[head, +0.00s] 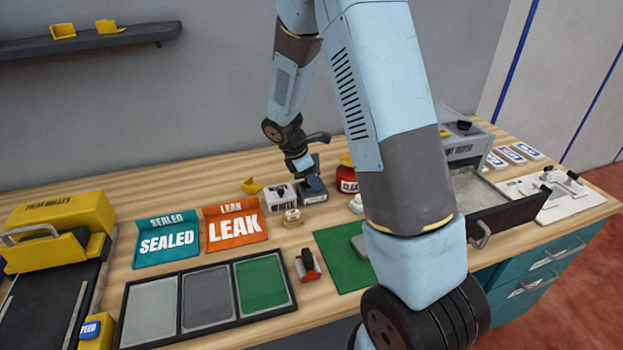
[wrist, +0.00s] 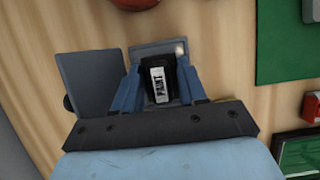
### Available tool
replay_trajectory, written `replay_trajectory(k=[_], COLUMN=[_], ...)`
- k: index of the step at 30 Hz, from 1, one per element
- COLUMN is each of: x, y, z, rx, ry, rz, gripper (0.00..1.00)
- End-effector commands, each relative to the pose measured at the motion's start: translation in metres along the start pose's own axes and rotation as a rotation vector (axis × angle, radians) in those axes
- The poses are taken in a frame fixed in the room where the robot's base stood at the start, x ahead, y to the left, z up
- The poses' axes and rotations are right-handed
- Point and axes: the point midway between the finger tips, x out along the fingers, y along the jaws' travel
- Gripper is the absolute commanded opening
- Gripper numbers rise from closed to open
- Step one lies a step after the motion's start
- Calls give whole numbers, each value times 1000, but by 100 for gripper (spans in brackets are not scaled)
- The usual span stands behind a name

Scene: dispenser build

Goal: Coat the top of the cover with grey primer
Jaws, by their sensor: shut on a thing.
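My gripper (head: 308,172) is at the back of the bench, low over a dark grey tub (head: 313,193). In the wrist view my gripper (wrist: 160,86) is shut on a black block labelled PAINT (wrist: 158,83). The block is over or inside the grey tub (wrist: 148,49); I cannot tell how deep. A grey flap or panel (wrist: 88,90) stands beside the tub. On the green mat (head: 335,252) lies a grey piece (head: 359,243), possibly the cover, partly hidden by my arm. Its edge also shows in the wrist view (wrist: 312,10).
A white-labelled box (head: 280,196) stands left of the tub, and a red pot (head: 347,180) stands right. A small red and grey item (head: 307,266) lies left of the mat. A three-panel tray (head: 208,297) lies in front. An open drawer (head: 508,215) juts out at right.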

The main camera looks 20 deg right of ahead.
Motion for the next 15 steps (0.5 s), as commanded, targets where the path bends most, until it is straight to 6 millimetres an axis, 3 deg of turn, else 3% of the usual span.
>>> replay_trajectory(k=[6,7,15], x=[0,0,0], y=[0,0,0], z=[0,0,0], rx=[0,0,0], ry=[0,0,0], rz=[0,0,0], gripper=[15,44,70])
